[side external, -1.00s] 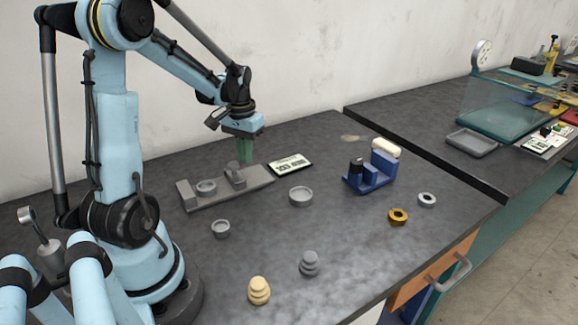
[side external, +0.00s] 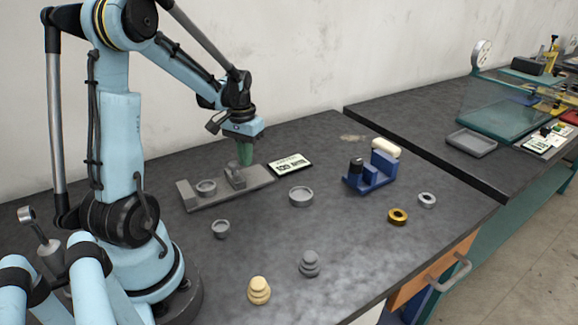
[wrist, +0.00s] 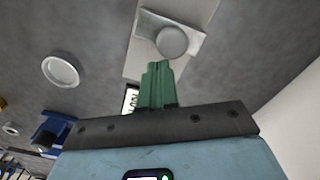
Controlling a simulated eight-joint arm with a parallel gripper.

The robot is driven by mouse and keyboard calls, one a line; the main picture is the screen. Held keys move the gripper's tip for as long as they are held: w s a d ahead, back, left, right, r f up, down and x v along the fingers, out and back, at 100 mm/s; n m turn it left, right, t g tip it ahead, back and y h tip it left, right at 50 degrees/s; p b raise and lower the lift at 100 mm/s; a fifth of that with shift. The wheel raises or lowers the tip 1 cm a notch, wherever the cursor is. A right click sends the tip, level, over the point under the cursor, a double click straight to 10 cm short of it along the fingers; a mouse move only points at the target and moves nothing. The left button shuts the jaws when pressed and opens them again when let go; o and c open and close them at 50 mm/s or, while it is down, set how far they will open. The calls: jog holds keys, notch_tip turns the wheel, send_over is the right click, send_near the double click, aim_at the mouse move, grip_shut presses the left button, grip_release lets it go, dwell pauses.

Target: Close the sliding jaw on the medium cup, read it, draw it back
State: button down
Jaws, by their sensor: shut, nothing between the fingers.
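The grey measuring base (side external: 258,178) has an upright fixed jaw at its left end. A small grey cup (side external: 206,187), likely the medium one, sits on it between that end and the sliding jaw (side external: 235,177). There appears to be a gap between cup and sliding jaw. The jaw's round knob (wrist: 172,42) shows in the wrist view. My gripper (side external: 246,163) is shut and empty, its green fingers pointing down just behind the sliding jaw; I cannot tell whether they touch it. The display (side external: 290,165) is lit, its digits too small to read surely.
A larger grey cup (side external: 301,196) and a smaller one (side external: 220,229) stand in front of the base.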

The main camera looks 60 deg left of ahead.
aim_at(229, 165)
jog(key=shift+f, duration=0.6)
jog(key=shift+f, duration=0.35)
jog(key=shift+f, duration=0.25)
jog(key=shift+s, duration=2.8)
dwell(0.9)
jog(key=shift+w, duration=0.15)
jog(key=shift+w+r, duration=0.1)
jog(key=shift+w, duration=0.2)
jog(key=shift+r, duration=3.4)
jog(key=shift+w, duration=0.1)
